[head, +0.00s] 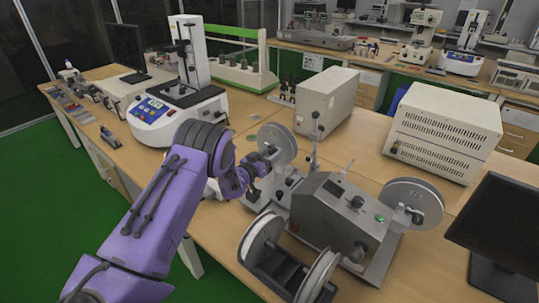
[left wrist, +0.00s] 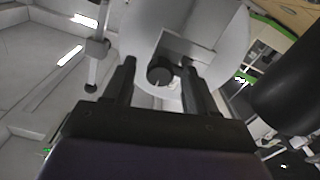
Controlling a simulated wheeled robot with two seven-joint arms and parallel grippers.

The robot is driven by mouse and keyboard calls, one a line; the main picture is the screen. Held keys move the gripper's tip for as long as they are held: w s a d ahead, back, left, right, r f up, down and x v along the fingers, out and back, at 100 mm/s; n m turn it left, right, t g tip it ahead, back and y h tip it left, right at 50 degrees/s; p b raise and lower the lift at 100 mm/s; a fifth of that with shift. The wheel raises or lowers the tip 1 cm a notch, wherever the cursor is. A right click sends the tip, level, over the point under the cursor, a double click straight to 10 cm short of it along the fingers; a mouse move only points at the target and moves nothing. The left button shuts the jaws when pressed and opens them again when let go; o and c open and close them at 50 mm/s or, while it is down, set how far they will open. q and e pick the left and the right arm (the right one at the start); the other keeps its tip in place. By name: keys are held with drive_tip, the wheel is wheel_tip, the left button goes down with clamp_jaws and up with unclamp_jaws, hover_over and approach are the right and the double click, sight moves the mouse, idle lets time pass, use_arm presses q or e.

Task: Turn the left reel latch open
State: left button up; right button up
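The left reel (head: 280,137) is a pale disc on the left side of the grey winding machine (head: 335,215). My left gripper (head: 268,160) is at its front face, at the hub. In the left wrist view the reel (left wrist: 222,30) fills the top middle, with a dark round latch end (left wrist: 160,71) in front of it. The fingers of my left gripper (left wrist: 159,65) are apart, one on each side of this latch end. I cannot tell whether they touch it. In the head view the gripper hides most of the latch. My right gripper is not in view.
The right reel (head: 425,198) is on the machine's other side. Two white-rimmed spools (head: 262,238) stand in front. A lever with a ball top (head: 314,140) rises near the left reel. A white test instrument (head: 160,120) stands behind my left arm. A black monitor (head: 500,230) is at right.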

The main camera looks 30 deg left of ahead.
use_arm(q)
drive_tip(key=c, duration=1)
drive_tip(key=shift+f, duration=0.1)
drive_tip(key=shift+m+b, duration=8.3)
drive_tip(key=shift+b, duration=0.1)
